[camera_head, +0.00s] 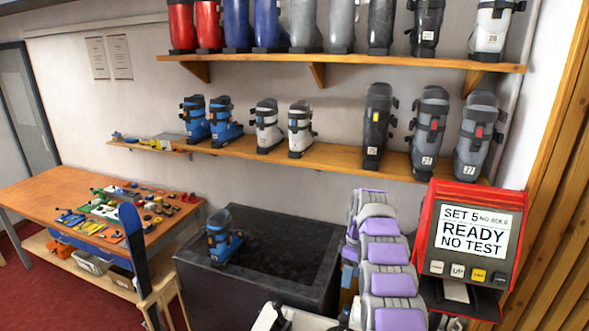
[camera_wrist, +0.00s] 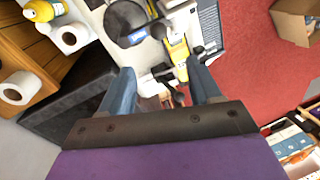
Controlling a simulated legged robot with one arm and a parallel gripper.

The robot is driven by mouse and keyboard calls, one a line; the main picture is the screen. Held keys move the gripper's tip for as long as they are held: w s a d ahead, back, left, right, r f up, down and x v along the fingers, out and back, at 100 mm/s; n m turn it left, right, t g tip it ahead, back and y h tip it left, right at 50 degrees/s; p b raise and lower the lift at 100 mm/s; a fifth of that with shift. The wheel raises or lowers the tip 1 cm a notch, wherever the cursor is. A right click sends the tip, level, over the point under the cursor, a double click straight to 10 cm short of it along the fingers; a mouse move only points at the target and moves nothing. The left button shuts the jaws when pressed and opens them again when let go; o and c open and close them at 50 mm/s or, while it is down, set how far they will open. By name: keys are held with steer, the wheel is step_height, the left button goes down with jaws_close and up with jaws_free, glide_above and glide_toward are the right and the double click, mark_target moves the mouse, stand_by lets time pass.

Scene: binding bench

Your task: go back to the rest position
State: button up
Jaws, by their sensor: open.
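My gripper (camera_wrist: 163,88) is open in the wrist view. Its two blue-grey fingers stand well apart with nothing held between them. Beyond them, a yellow tool (camera_wrist: 179,60) and dark parts lie over a white surface. In the head view my purple-and-grey arm rises at the lower middle, between the black bench (camera_head: 290,240) and the red test machine (camera_head: 425,250). I cannot make out my gripper in the head view. A blue boot (camera_head: 222,240) stands upright on the black bench, apart from my arm.
The red machine's screen (camera_head: 476,229) reads "SET 5 NO SOLE, READY, NO TEST". Boots line two wall shelves (camera_head: 270,150) behind. A tool table (camera_head: 40,193) and a blue ski (camera_head: 135,250) stand left. The wrist view shows white rolls (camera_wrist: 20,88), a cardboard box (camera_wrist: 292,22) and red carpet (camera_wrist: 255,70).

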steer(key=s+a+r+m+b, duration=0.25)
steer(key=s+b, duration=0.35)
steer(key=s, duration=0.6)
steer(key=s+a+r+m+b, duration=0.1)
steer(key=s+a+m+b, duration=0.25)
steer(key=s+b, duration=0.55)
steer(key=s+f+m+b, duration=0.2)
steer(key=s+f+b, duration=0.2)
steer(key=s, duration=1.2)
steer(key=s+f+m+h+b, duration=0.1)
steer(key=s+f+m+b, duration=0.2)
steer(key=s+f, duration=0.7)
steer(key=s+b, duration=0.1)
steer(key=s, duration=0.5)
steer(key=shift+a+f, duration=0.2)
steer(key=shift+a, duration=0.2)
